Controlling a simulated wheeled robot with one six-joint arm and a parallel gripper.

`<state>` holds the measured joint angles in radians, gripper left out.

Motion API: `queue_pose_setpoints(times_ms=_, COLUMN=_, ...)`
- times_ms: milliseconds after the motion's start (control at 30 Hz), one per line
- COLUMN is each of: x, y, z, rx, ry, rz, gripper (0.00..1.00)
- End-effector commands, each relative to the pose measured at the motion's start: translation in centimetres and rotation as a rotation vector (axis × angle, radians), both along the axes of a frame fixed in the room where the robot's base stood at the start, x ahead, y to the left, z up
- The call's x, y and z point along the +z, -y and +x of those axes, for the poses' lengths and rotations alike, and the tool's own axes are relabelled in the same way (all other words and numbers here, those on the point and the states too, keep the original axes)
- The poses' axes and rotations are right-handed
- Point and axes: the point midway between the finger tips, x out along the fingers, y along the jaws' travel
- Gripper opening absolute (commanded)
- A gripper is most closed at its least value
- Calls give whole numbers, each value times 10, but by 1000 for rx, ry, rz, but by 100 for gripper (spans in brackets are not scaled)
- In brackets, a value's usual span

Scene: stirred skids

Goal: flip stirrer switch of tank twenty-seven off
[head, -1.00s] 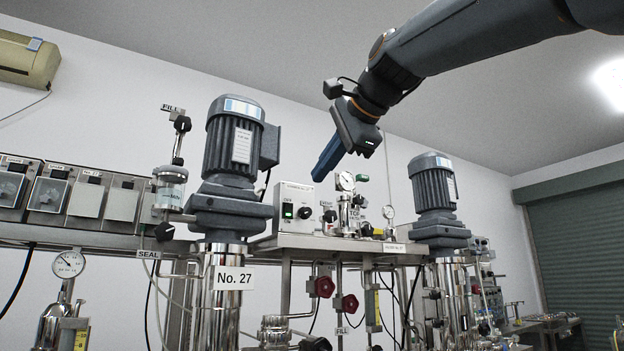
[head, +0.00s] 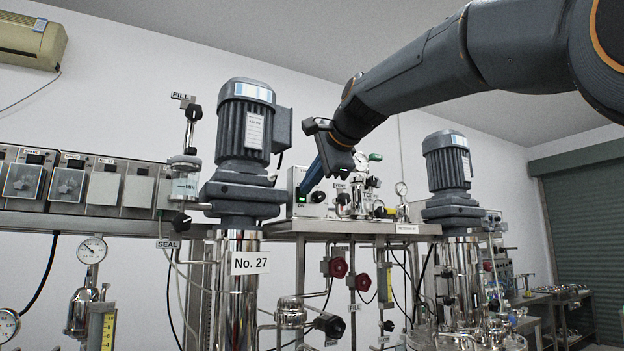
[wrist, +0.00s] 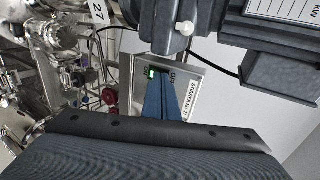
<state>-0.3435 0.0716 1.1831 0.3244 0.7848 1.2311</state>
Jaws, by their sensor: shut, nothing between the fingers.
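The stirrer switch box (head: 297,180) stands on the steel shelf just right of the motor above the tank labelled No. 27 (head: 250,262). In the wrist view the box (wrist: 187,76) carries a label that seems to read stirrer No. 27. Its green-lit rocker switch (wrist: 151,72) glows; the glow also shows in the head view (head: 302,199). My gripper (head: 303,190) is shut and empty, its blue fingers reaching down to the box front. In the wrist view the fingertips (wrist: 164,80) are right beside the lit switch and partly cover the panel. I cannot tell whether they touch it.
The No. 27 motor (head: 245,135) stands close left of the box and looms near my fingers in the wrist view. Gauges and small valves (head: 358,195) stand right of the box. Another motor (head: 449,165) is farther right. Red valve knobs (head: 338,267) hang below the shelf.

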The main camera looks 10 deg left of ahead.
Motion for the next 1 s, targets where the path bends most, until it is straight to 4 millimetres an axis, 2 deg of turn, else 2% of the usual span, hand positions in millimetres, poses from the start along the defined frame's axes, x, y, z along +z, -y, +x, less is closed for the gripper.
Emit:
queue_pose_setpoints(times_ms=700, x=2, y=-3, z=5, rx=0, ry=-1, rz=-1, gripper=0)
queue_pose_setpoints(times_ms=1000, x=12, y=-3, z=4, rx=0, ry=-1, rz=-1, gripper=0)
